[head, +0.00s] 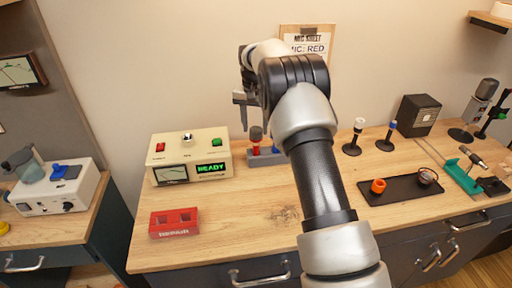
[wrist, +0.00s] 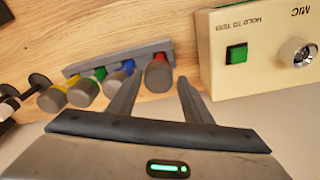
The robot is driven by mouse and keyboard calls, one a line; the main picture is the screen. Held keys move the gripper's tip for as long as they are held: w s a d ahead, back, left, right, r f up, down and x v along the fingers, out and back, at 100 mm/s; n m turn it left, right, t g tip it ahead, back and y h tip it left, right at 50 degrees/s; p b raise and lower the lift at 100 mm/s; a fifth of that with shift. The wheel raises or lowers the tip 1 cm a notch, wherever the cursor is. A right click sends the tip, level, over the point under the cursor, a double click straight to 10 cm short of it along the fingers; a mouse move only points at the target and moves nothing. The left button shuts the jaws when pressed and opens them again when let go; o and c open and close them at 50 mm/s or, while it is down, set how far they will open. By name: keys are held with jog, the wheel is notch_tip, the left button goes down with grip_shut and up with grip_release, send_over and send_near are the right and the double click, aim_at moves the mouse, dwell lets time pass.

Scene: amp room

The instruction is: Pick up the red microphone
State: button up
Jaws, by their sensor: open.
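The red microphone (wrist: 158,74) has a dark grey head and a red body. It stands at one end of a grey rack (wrist: 112,56), beside blue, green and yellow microphones. In the head view the red microphone (head: 256,136) stands upright in the rack just right of the cream tester box, and my arm hides part of the rack. My gripper (head: 240,99) is open and empty, above and slightly left of the red microphone. In the wrist view the red microphone appears between the two fingertips of my gripper (wrist: 160,82), with no clear contact.
The cream box (head: 189,157) with a green READY display is close to the rack's left. A red block (head: 174,222) lies at the front left. Two small stands (head: 353,138) and a black tray (head: 402,194) are to the right. A "MIC: RED" sign (head: 306,46) hangs behind.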

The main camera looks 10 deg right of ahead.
aim_at(256, 140)
jog(key=f, duration=0.5)
jog(key=w+f+p, duration=0.1)
jog(key=f, duration=0.1)
jog(key=shift+d+f, duration=0.3)
jog(key=c, duration=1)
jog(key=shift+c, duration=0.2)
jog(key=shift+r, duration=0.1)
jog(key=shift+o, duration=0.2)
notch_tip(256, 140, up, 18)
